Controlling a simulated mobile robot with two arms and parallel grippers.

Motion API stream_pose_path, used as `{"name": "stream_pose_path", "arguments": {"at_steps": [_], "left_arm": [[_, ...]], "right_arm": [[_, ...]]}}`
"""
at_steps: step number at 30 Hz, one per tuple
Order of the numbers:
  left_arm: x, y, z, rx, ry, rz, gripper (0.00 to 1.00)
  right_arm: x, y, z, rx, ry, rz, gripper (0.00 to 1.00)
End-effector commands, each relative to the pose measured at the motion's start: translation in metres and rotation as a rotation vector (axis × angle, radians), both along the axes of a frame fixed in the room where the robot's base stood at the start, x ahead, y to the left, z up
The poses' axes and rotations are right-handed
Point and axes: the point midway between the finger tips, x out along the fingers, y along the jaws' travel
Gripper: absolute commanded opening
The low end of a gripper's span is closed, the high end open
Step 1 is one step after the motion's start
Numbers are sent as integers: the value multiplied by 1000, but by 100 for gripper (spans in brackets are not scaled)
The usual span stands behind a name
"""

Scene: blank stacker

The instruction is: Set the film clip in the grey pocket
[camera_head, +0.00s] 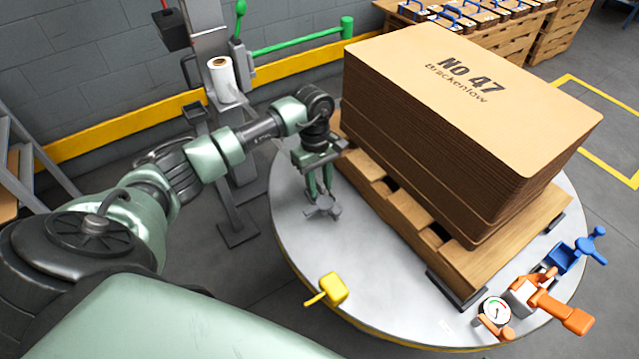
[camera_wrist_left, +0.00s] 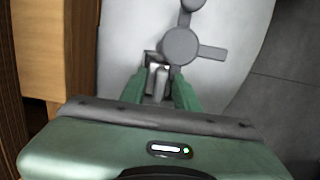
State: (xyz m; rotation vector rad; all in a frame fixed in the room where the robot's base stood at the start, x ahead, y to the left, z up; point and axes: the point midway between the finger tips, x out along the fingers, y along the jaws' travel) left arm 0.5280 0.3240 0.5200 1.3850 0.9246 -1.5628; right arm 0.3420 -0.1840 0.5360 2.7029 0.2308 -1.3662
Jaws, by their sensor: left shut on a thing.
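My left gripper (camera_head: 318,190) points down over the left part of the round grey turntable, beside the stack. Its two green fingers are shut on a small grey piece (camera_wrist_left: 157,84), which seems to be the film clip; it also shows in the wrist view between the fingertips (camera_wrist_left: 158,92). A grey three-lobed knob (camera_head: 322,208) shows just past the fingertips, low over the turntable, and in the wrist view (camera_wrist_left: 180,46). I cannot tell whether the knob belongs to the held piece. I cannot pick out the grey pocket with certainty. My right gripper is not in view.
A tall cardboard stack (camera_head: 470,110) on a wooden pallet (camera_head: 400,205) stands close right of the gripper. The turntable (camera_head: 300,240) also bears a yellow block (camera_head: 333,288), an orange clamp (camera_head: 550,305) and a blue clamp (camera_head: 565,257). A white roll (camera_head: 222,78) sits on the post behind.

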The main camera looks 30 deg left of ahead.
Motion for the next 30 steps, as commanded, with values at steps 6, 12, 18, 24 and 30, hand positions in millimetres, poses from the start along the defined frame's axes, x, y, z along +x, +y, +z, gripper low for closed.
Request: {"name": "stream_pose_path", "arguments": {"at_steps": [6, 12, 18, 24, 30], "left_arm": [[0, 0, -1, 0, 0, 0, 0], [0, 0, -2, 0, -1, 0, 0], [0, 0, -2, 0, 0, 0, 52], [0, 0, -2, 0, 0, 0, 52], [0, 0, 3, 1, 0, 0, 52]], "right_arm": [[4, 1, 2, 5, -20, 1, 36], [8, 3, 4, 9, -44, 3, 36], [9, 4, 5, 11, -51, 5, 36], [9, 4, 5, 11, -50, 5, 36], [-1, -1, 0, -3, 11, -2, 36]]}}
